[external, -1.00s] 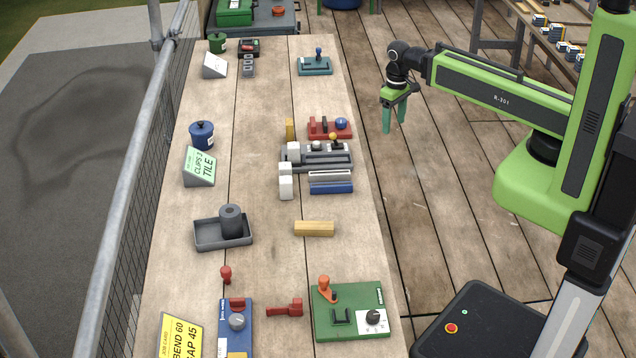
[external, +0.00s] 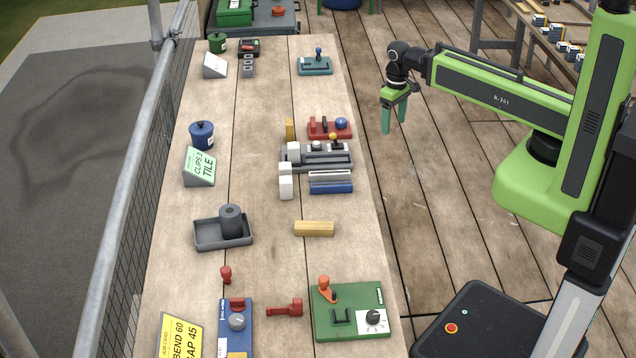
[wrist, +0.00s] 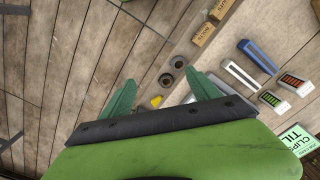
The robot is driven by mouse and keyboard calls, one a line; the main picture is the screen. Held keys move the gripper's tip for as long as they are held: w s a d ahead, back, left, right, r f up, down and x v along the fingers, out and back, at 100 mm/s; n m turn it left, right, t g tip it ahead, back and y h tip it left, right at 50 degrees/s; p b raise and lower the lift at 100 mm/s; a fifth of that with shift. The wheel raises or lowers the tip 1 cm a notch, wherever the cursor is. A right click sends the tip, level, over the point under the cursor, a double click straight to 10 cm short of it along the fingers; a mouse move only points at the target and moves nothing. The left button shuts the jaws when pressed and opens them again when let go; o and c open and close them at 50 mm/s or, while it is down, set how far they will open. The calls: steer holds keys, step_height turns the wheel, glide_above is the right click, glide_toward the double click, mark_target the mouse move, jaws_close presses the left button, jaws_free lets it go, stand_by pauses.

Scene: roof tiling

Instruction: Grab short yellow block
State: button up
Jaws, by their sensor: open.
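A yellow block (external: 314,229) lies flat on the wooden bench, below the blue and white bars. A second, narrower yellow block (external: 290,129) sits higher up, left of the red fixture; I cannot tell for certain which is the short one. In the wrist view two labelled wood-coloured blocks (wrist: 203,34) lie near the top, and a small yellow piece (wrist: 156,101) shows between the fingers, farther away. My gripper (external: 395,124) has green fingers, open and empty, right of the bench and above the deck. Its fingers also show in the wrist view (wrist: 164,88).
The red fixture (external: 330,128), grey fixture (external: 322,163) and blue bar (external: 331,188) crowd the bench's right side. A grey tray (external: 208,240) with a dark cylinder and a green fixture (external: 350,325) stand lower down. Bare bench surrounds the flat yellow block.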

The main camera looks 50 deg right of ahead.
step_height(320, 180, up, 5)
steer(key=n+p, duration=0.5)
steer(key=n, duration=0.4)
glide_above(290, 121)
step_height(290, 121, down, 12)
steer(key=b, duration=1.2)
steer(key=shift+w+f, duration=0.1)
steer(key=shift+f, duration=0.15)
steer(key=shift+r, duration=0.1)
steer(key=f+b, duration=0.1)
steer(key=b, duration=0.1)
steer(key=f+b, duration=0.1)
steer(key=f, duration=0.1)
steer(key=f+b, duration=0.2)
steer(key=shift+s+f+b, duration=0.2)
steer(key=shift+s+b, duration=0.1)
steer(key=shift+r, duration=0.2)
steer(key=c, duration=1.4)
